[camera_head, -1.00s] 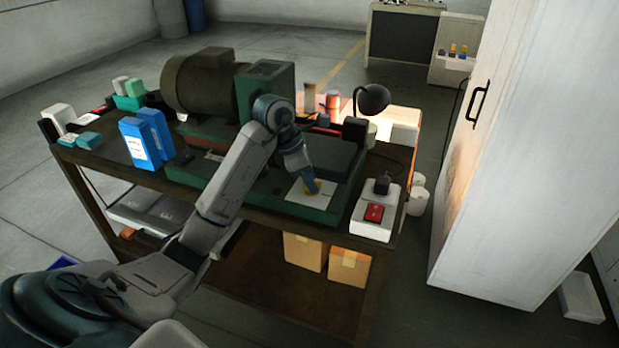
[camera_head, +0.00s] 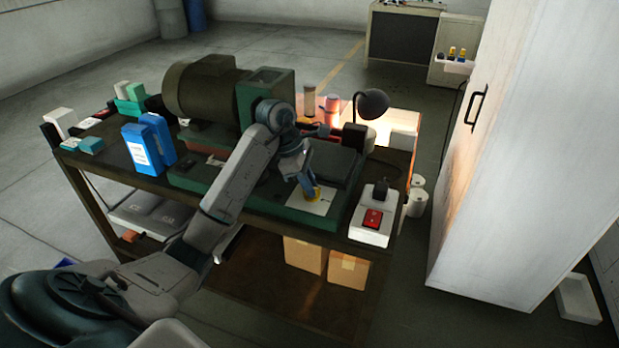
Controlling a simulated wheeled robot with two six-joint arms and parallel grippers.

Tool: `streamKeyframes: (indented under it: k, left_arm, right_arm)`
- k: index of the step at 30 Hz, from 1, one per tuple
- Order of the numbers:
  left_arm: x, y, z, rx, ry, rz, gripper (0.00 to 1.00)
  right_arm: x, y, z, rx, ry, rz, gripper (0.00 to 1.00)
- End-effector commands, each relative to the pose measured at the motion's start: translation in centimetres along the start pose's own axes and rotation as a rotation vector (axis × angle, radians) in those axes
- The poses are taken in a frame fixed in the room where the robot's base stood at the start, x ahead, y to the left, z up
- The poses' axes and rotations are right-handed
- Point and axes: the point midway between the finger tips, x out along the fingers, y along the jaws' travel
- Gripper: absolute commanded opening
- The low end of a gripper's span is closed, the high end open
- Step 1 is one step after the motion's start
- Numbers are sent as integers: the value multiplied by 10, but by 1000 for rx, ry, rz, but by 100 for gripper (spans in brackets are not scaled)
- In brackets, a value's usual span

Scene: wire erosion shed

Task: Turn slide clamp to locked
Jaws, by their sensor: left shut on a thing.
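The slide clamp (camera_head: 314,193) shows as a small yellow-orange piece on a pale plate (camera_head: 313,207) at the front of the green machine (camera_head: 288,211). My left gripper (camera_head: 310,188) reaches down from the left and is shut on the slide clamp, with its fingers covering most of it. The marks on the pale plate are too small to read, so the clamp's setting cannot be told. My right gripper is not in view.
A white switch box with a red switch (camera_head: 373,218) stands right of the plate. A black lamp (camera_head: 372,104) rises behind it. Blue boxes (camera_head: 140,150) stand on the bench at left.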

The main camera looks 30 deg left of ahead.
Motion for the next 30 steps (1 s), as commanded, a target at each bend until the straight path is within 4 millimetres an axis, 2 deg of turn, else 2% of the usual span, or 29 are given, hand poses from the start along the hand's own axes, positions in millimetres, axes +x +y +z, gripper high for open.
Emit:
streamKeyframes:
  k: [1,9,26,27,30]
  left_arm:
    - [-6,1,2,23,0,-11,0]
    - [-4,1,2,134,-1,-54,0]
    - [-2,2,1,170,0,-66,0]
    - [-2,2,1,169,0,-66,21]
    - [-1,2,1,169,0,-66,37]
  right_arm:
    - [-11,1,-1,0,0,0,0]
    - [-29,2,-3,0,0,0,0]
    - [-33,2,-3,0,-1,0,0]
    - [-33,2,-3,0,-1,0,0]
    - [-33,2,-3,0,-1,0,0]
